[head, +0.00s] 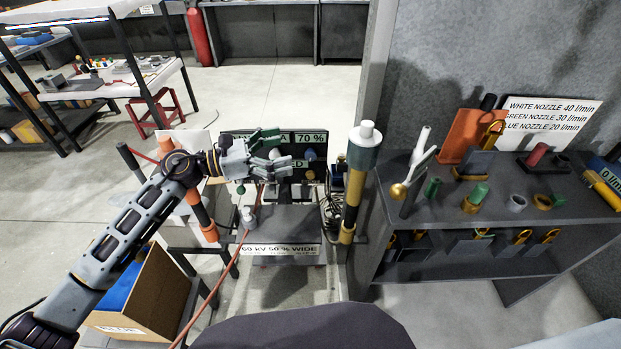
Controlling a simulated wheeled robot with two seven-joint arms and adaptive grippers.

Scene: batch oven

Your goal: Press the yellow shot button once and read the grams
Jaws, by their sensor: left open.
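My left gripper (276,153) is open, with its fingers pointing right in front of a dark panel. The dark panel (318,141) stands upright at the back of a grey stand and carries white lettering, of which "70 %" can be read. A blue knob (309,155) shows on the panel just right of the fingers. I cannot tell whether the fingers touch anything. My right gripper is not in view.
A grey stand (290,222) bears a label reading "60 kV 50 % WIDE". A striped post (354,190) stands right of it. A dark bench (420,215) with nozzles is at right. A cardboard box (160,290) and a red hose (221,279) are at lower left.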

